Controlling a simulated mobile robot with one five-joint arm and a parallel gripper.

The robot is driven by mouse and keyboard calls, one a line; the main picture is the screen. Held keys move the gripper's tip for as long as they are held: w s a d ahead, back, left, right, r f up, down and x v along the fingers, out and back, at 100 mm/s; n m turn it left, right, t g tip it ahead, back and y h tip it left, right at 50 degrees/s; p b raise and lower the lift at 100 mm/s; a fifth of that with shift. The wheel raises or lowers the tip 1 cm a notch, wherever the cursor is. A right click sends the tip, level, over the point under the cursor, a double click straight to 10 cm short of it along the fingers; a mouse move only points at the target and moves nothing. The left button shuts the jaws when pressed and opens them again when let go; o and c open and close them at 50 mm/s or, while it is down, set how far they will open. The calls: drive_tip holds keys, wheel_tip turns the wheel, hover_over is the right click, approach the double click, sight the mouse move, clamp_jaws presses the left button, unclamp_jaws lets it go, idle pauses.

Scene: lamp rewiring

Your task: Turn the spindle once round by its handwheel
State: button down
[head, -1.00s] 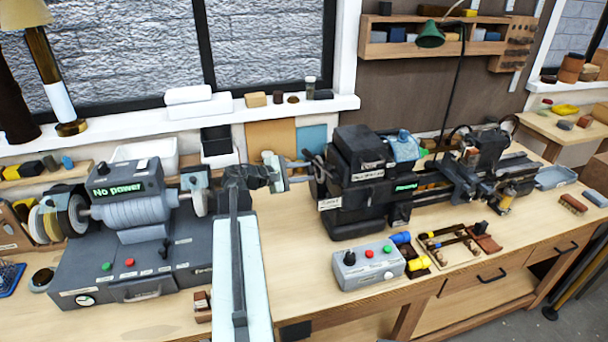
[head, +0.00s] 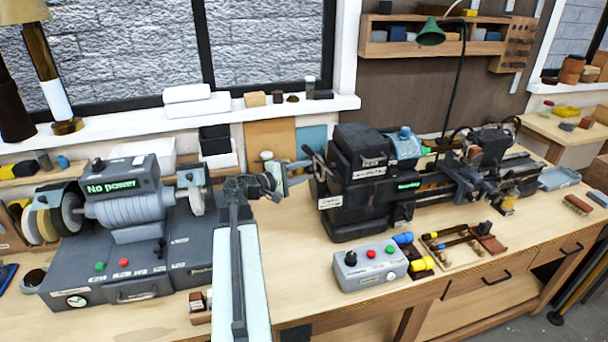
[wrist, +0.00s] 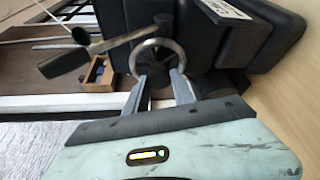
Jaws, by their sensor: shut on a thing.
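The small lathe (head: 362,185) stands on the bench, with its handwheel (head: 317,168) at its left end. In the wrist view the handwheel is a bare metal ring (wrist: 170,43) in front of the dark headstock, with a dark handle (wrist: 64,63) on an arm to its left. My gripper (head: 296,172) reaches in from the left at the wheel. In the wrist view my gripper (wrist: 160,82) has its two fingers at the wheel's lower rim and is shut on it. The spindle itself is mostly hidden inside the headstock.
A grey control box (head: 370,266) with a knob and buttons sits in front of the lathe. A grinder (head: 140,205) reading "No power" stands at left. A tool tray (head: 462,250) lies at right front. A lamp (head: 431,34) hangs over the lathe.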

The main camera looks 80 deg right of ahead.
drive_tip(key=shift+f+m+b, duration=0.25)
drive_tip(key=shift+m+b, duration=0.55)
drive_tip(key=shift+m, duration=0.1)
drive_tip(key=shift+m+g+h+b, duration=0.3)
drive_tip(key=shift+m+h, duration=0.1)
drive_tip(key=c, duration=1.1)
unclamp_jaws()
drive_tip(key=shift+r, duration=0.1)
drive_tip(key=shift+o, duration=0.2)
drive_tip(key=v, duration=0.8)
